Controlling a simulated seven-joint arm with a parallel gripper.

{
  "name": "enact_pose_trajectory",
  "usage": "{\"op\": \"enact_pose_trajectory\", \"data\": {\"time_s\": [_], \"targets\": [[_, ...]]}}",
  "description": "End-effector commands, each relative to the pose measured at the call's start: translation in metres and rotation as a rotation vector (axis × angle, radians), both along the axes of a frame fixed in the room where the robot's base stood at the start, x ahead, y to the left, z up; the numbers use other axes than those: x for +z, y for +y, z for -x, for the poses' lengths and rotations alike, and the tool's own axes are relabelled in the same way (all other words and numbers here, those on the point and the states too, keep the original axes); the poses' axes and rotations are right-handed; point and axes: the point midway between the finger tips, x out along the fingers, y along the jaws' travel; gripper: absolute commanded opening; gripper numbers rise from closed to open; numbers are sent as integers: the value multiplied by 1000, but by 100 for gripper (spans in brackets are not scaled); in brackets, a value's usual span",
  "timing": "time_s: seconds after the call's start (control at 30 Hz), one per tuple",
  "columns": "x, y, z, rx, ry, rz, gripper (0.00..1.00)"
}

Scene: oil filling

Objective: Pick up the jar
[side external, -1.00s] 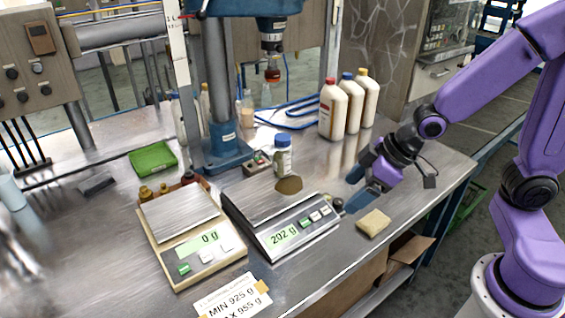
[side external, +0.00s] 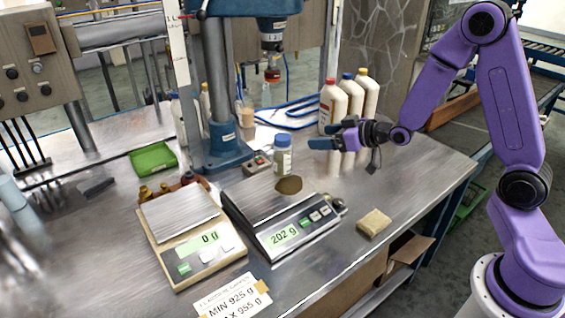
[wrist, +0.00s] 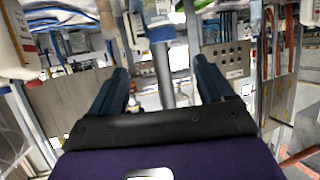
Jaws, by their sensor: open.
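The jar (side external: 282,160) is a small clear jar with a blue lid. In the side view it stands upright at the back of the right-hand scale (side external: 255,206), whose display reads 202 g. My gripper (side external: 328,143) is open and empty, to the right of the jar at about lid height in the picture, with its blue fingers pointing left toward it. In the wrist view my gripper (wrist: 160,68) shows both dark fingers spread apart. The jar (wrist: 156,18) appears there upside down at the top, between the finger directions and beyond the tips.
Several white bottles (side external: 335,108) stand behind my gripper. A second scale (side external: 180,217) reads 0 g. A brown disc (side external: 289,185) lies by the jar; a sponge (side external: 374,222) lies at the front right.

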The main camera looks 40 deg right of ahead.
Motion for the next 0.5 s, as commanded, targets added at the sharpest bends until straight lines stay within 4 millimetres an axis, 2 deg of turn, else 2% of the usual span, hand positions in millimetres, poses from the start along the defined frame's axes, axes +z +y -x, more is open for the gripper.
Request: {"op": "enact_pose_trajectory", "data": {"time_s": [0.2,0.5], "targets": [[-15,12,-33,2,1,0,81],[-31,24,-72,1,1,0,81]]}}
